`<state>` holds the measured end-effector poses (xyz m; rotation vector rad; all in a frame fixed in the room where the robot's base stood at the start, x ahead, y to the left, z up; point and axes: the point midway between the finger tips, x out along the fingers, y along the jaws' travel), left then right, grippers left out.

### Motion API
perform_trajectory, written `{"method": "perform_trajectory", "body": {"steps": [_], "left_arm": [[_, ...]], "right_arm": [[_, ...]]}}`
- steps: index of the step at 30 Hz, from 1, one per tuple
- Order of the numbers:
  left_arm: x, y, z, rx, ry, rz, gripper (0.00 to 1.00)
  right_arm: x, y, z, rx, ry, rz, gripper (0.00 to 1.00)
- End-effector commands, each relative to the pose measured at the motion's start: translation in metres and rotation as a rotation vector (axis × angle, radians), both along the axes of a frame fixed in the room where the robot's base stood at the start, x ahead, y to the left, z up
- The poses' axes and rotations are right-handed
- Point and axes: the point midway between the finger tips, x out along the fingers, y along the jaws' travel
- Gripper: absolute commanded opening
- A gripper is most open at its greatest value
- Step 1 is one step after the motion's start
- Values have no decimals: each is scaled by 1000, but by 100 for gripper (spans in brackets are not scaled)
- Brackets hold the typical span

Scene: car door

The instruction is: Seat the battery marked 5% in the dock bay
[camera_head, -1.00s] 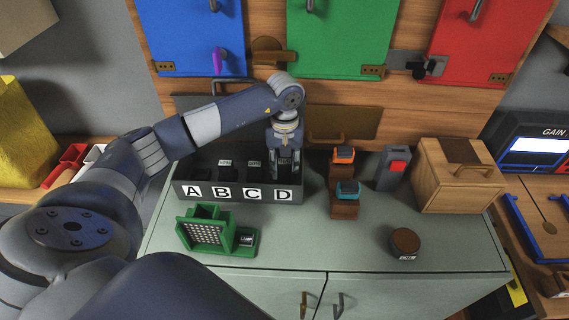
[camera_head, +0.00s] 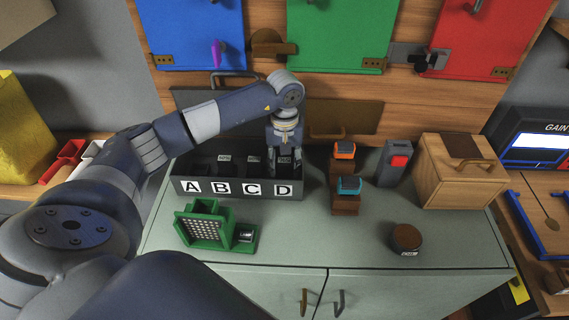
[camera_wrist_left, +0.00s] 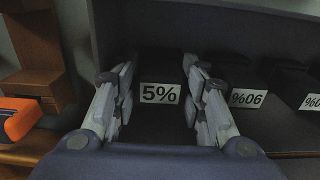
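The battery marked 5% (camera_wrist_left: 160,93) is a dark block with a white label, standing in the dark box (camera_head: 235,190) above the letter D. My left gripper (camera_head: 285,162) points down into that end of the box. In the left wrist view its fingers (camera_wrist_left: 160,105) are open, one on each side of the 5% label, with gaps beside the label. Whether they touch the block behind is hidden. A green holder (camera_head: 203,228) with a perforated face and a small dark part at its right stands in front; I cannot tell if it is the dock. My right gripper is out of view.
A dark block labelled like 9606 (camera_wrist_left: 247,98) stands beside the 5% one, with another further right. Orange-topped (camera_head: 344,150) and teal-topped (camera_head: 349,186) blocks, a red-buttoned grey block (camera_head: 397,165), a wooden box (camera_head: 460,180) and a round brown piece (camera_head: 407,237) are to the right.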

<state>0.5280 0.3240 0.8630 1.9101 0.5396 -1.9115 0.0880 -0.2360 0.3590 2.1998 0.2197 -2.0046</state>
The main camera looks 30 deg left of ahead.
Motion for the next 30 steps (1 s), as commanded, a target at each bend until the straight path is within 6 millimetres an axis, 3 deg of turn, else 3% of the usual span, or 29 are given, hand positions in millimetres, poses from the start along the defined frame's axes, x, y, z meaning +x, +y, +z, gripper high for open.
{"method": "perform_trajectory", "body": {"steps": [5,10,11,21,30], "left_arm": [[0,0,4,0,0,0,40],[0,0,19,-2,0,0,40],[2,0,22,0,-6,0,40],[2,0,99,0,-6,0,40],[1,0,130,0,-1,0,40]], "right_arm": [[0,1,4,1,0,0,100],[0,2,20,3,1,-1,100],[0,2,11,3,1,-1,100],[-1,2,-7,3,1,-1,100],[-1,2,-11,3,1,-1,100]]}}
